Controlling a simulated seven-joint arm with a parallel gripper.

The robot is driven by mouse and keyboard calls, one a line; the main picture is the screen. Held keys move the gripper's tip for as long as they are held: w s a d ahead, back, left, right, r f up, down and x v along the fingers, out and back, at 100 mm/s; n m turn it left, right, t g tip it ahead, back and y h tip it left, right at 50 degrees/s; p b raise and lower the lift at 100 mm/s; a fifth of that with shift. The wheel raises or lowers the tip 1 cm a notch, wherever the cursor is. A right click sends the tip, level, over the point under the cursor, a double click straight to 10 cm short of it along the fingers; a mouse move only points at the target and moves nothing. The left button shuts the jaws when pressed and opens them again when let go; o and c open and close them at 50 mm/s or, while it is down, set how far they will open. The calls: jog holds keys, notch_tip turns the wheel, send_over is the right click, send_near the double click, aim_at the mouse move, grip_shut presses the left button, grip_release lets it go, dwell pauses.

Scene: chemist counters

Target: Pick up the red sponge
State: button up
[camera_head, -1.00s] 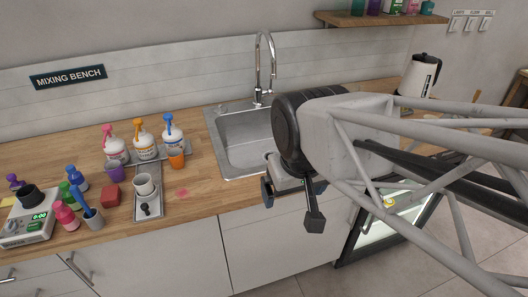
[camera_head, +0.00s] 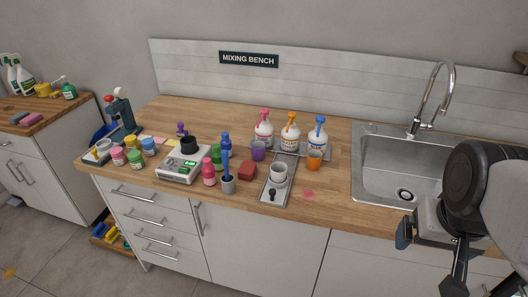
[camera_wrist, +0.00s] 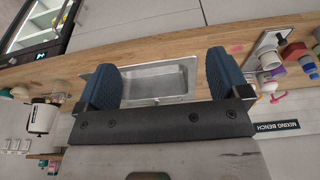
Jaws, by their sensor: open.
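A red block (camera_head: 247,171) sits on the wooden bench, left of the metal tray with the white cup. It also shows at the right of the wrist view (camera_wrist: 293,51). A flat, dull red sponge-like block (camera_head: 33,118) lies near the front of the separate counter at far left, beside a darker one. I cannot tell for sure which of these is the red sponge. My gripper (camera_head: 425,262) is at the right, in front of the sink and far from both. In the wrist view my gripper (camera_wrist: 165,82) is open, with nothing between its blue-padded fingers.
The sink (camera_head: 390,175) and its tall faucet (camera_head: 440,95) stand on the right. Pump bottles (camera_head: 290,135), small bottles, cups and a scale (camera_head: 185,168) crowd the bench's middle. A press-like device (camera_head: 120,115) stands at its left end. A floor gap separates the two counters.

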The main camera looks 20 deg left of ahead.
jog(key=shift+o, duration=0.6)
jog(key=w+a+r+n, duration=0.1)
jog(key=w+a+n, duration=0.45)
jog(key=w, duration=0.55)
jog(key=n+g, duration=0.3)
jog(key=n, duration=0.9)
send_over(250, 168)
jog(key=d, duration=0.1)
notch_tip(250, 168, down, 14)
jog(key=shift+r, duration=0.25)
jog(key=shift+w+a+f+n, duration=0.1)
jog(key=shift+a+f+n, duration=0.25)
jog(key=shift+a, duration=0.15)
